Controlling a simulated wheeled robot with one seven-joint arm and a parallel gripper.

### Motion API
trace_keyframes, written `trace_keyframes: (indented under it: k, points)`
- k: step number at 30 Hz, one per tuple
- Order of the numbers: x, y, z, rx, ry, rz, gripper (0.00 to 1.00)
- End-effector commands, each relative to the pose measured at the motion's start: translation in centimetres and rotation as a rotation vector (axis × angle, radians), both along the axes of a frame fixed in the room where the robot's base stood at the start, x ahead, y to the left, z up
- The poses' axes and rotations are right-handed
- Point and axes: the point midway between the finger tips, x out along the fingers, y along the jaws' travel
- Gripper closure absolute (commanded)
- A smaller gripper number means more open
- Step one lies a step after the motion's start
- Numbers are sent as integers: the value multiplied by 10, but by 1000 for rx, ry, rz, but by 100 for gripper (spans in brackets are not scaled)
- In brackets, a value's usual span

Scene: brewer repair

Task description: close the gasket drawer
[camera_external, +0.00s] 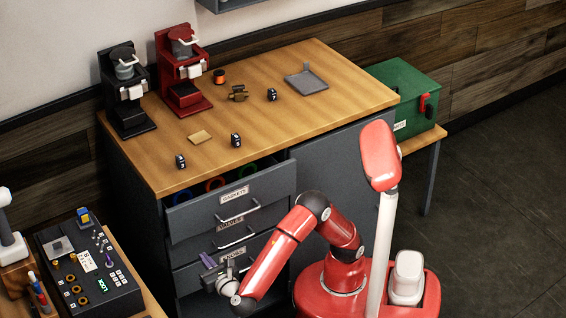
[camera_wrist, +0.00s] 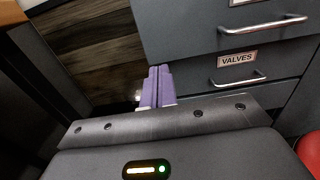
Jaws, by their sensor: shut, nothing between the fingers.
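The gasket drawer (camera_external: 232,203) is the top drawer of the workbench cabinet, labelled GASKETS. It stands pulled out, with several coloured rings (camera_external: 216,183) showing inside. Its grey front (camera_wrist: 185,30) and bar handle (camera_wrist: 262,24) fill the upper right of the wrist view. My gripper (camera_external: 207,260) has purple fingers, shut together with nothing between them. It is low in front of the cabinet's left part, below the gasket drawer. In the wrist view the fingertips (camera_wrist: 158,70) appear just below the drawer front's lower left corner; I cannot tell whether they touch anything.
The valves drawer (camera_external: 230,235) and a lower drawer (camera_external: 235,255) are beneath. The tabletop (camera_external: 300,130) holds a black brewer (camera_external: 127,95), a red brewer (camera_external: 183,75) and small parts. A side bench with a control box (camera_external: 90,265) stands at left. Open floor lies at right.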

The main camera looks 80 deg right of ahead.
Motion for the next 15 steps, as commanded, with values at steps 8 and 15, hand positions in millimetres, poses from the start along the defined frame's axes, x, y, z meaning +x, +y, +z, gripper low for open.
trace_keyframes:
  k: [8, 15]
  points:
    - [40, -42, 0, 4, -1, -6, 100]
    - [72, -74, 0, 6, 0, -4, 100]
